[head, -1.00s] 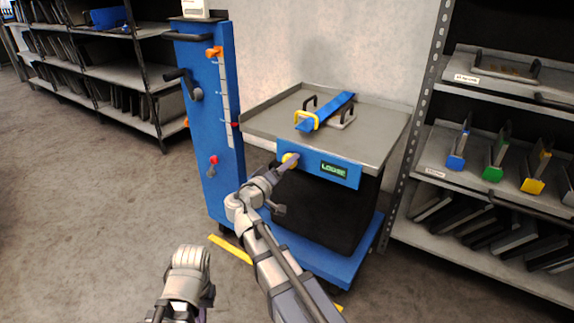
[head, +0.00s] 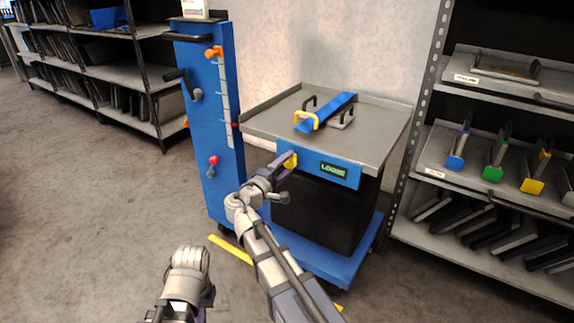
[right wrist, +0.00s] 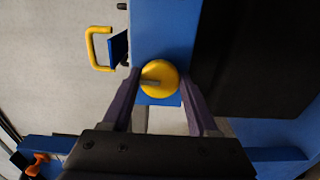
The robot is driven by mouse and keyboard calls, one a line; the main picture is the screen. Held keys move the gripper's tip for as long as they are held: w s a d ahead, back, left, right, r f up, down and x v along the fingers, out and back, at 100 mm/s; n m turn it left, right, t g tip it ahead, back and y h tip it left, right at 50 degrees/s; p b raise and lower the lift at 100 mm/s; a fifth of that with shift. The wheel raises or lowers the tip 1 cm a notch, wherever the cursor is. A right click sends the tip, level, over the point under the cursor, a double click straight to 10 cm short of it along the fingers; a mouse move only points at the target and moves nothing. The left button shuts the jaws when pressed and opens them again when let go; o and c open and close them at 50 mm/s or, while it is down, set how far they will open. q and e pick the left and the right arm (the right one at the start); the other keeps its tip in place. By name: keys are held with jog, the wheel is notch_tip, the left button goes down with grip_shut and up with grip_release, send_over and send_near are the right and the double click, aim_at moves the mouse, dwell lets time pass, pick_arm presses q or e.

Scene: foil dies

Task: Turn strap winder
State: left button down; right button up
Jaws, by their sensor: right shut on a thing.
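The strap winder is a round yellow knob (head: 292,161) on the left part of a blue front panel (head: 345,175). A lit display (head: 333,170) on the panel reads LOOSE. My right gripper (head: 287,160) is shut on the knob. In the right wrist view the yellow knob (right wrist: 158,76), with a grey bar mark on its face, sits between the two dark fingertips (right wrist: 160,88). My left gripper does not show; only part of that arm shows at the bottom.
The grey tray (head: 385,118) sits above a black box (head: 315,212) on a blue wheeled base (head: 335,265). A blue column (head: 205,130) with levers stands at left. Shelves (head: 470,238) with coloured-handled tools are at right. The floor at left is clear.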

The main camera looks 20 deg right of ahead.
dwell(0.5)
jog(key=o, duration=1.3)
jog(key=shift+o, duration=0.2)
jog(key=shift+a, duration=0.1)
jog(key=v, duration=0.7)
jog(key=shift+s+a, duration=0.2)
jog(key=shift+a, duration=0.05)
